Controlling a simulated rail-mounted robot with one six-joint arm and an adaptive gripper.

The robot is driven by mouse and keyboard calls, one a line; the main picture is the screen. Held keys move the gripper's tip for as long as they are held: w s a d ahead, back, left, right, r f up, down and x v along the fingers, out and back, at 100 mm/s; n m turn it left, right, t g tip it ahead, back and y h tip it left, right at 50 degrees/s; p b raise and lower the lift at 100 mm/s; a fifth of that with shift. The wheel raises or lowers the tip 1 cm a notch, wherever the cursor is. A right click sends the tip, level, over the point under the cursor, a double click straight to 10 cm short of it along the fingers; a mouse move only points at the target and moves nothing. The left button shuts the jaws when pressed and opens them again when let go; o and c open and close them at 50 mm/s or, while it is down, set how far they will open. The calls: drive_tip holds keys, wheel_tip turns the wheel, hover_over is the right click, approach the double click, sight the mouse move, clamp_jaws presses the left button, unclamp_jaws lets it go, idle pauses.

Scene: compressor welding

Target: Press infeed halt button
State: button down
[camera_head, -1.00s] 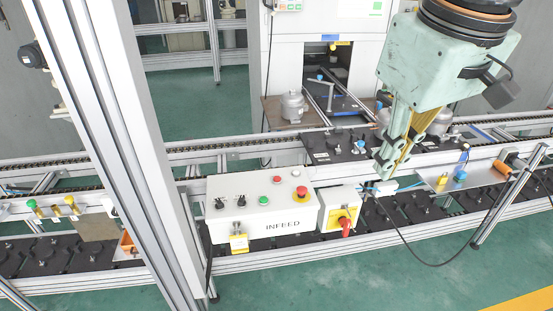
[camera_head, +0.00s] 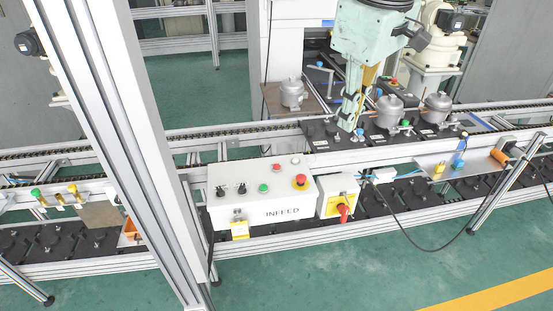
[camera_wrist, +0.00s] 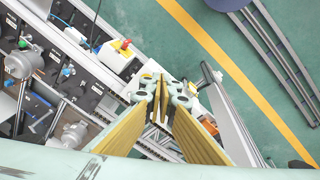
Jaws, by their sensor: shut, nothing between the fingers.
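The white control box marked INFEED (camera_head: 227,211) stands at the front of the conveyor in the head view. On its top face are a red mushroom button on a yellow base (camera_head: 300,181), a small flat red button (camera_head: 277,168), a green button (camera_head: 263,188), a white button (camera_head: 295,161) and two black switches. Button labels are too small to read. My gripper (camera_head: 348,126) is shut and empty, pointing down, to the right of and behind the box in the picture, apart from the buttons. It also shows in the wrist view (camera_wrist: 163,88).
A box with a red rotary switch on yellow (camera_head: 343,211) adjoins the INFEED box on the right; it also shows in the wrist view (camera_wrist: 121,47). Grey compressors (camera_head: 389,110) stand on the conveyor near my gripper. A tall aluminium post (camera_head: 135,150) rises on the left.

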drive_tip(key=w+a+f+n+g+p, duration=0.1)
drive_tip(key=w+a+f+n+p, duration=0.15)
drive_tip(key=w, duration=0.55)
drive_tip(key=w+a+f+n+p, duration=0.1)
drive_tip(key=w+a+f+n, duration=0.25)
drive_tip(key=w, duration=0.45)
drive_tip(key=n+g+p, duration=0.1)
drive_tip(key=n+p, duration=0.2)
drive_tip(key=n, duration=0.2)
hover_over(277, 166)
wheel_tip(277, 166, down, 15)
drive_tip(key=shift+r, duration=0.15)
drive_tip(key=shift+f+p, duration=0.5)
drive_tip(key=shift+f, duration=6.5)
